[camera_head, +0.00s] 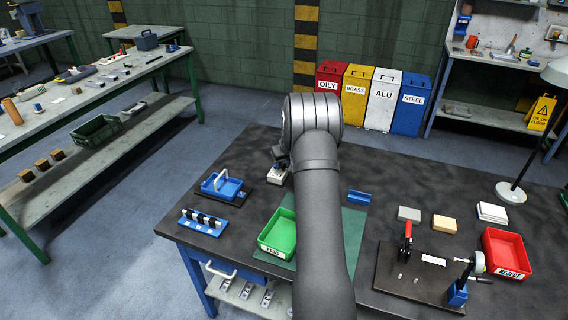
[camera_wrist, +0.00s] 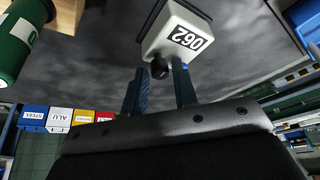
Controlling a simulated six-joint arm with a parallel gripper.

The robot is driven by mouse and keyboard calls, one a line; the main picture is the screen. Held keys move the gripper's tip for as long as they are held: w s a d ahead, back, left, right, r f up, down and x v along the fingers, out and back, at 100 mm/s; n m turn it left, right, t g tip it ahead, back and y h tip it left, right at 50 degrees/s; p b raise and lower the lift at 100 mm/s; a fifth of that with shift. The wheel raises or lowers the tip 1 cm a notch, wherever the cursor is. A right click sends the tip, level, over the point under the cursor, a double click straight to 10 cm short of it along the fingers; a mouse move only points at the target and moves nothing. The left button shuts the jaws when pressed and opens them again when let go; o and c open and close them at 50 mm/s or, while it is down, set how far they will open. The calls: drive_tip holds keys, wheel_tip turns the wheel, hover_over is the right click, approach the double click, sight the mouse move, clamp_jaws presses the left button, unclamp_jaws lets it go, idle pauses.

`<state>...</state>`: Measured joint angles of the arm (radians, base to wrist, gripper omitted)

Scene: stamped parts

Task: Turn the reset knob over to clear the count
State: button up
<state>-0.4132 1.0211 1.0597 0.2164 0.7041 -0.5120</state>
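A small white counter box (camera_wrist: 178,35) shows at the top of the wrist view, with a number plate (camera_wrist: 188,38) that appears to read 062. The black reset knob (camera_wrist: 160,68) sticks out of the side of the box facing my gripper. My gripper (camera_wrist: 160,72) is open. Its two blue fingers stand on either side of the knob, with visible gaps between them and it. In the head view the counter (camera_head: 277,175) stands on the dark bench, and my arm hides most of the gripper and the knob.
A blue tray with a handle (camera_head: 222,186) and a blue rack (camera_head: 203,222) stand left of the counter. A green bin (camera_head: 279,234) is nearer the front. A clamp fixture (camera_head: 410,277) and a red bin (camera_head: 506,254) are at the right. A green cylinder (camera_wrist: 20,38) shows in the wrist view.

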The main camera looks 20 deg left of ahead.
clamp_jaws()
drive_tip(key=shift+m, duration=0.3)
drive_tip(key=m, duration=0.2)
drive_tip(key=m+t+h, duration=0.1)
drive_tip(key=m, duration=0.1)
drive_tip(key=shift+a+h, duration=0.2)
drive_tip(key=shift+h, duration=0.1)
drive_tip(key=m+h, duration=0.1)
drive_tip(key=m, duration=0.2)
drive_tip(key=m+h, duration=0.1)
drive_tip(key=m, duration=0.1)
drive_tip(key=shift+a+m, duration=0.2)
drive_tip(key=shift+m, duration=0.2)
drive_tip(key=m+h, duration=0.1)
drive_tip(key=m, duration=0.2)
drive_tip(key=m+h, duration=0.1)
drive_tip(key=m, duration=0.2)
drive_tip(key=shift+a+g, duration=0.15)
drive_tip(key=shift+g, duration=0.15)
drive_tip(key=m, duration=0.2)
drive_tip(key=m+g+h, duration=0.1)
drive_tip(key=m, duration=0.2)
drive_tip(key=shift+w+a+g+h, duration=0.1)
drive_tip(key=shift+w+g+h, duration=0.05)
drive_tip(key=shift+g+h, duration=0.15)
drive_tip(key=shift+m, duration=0.4)
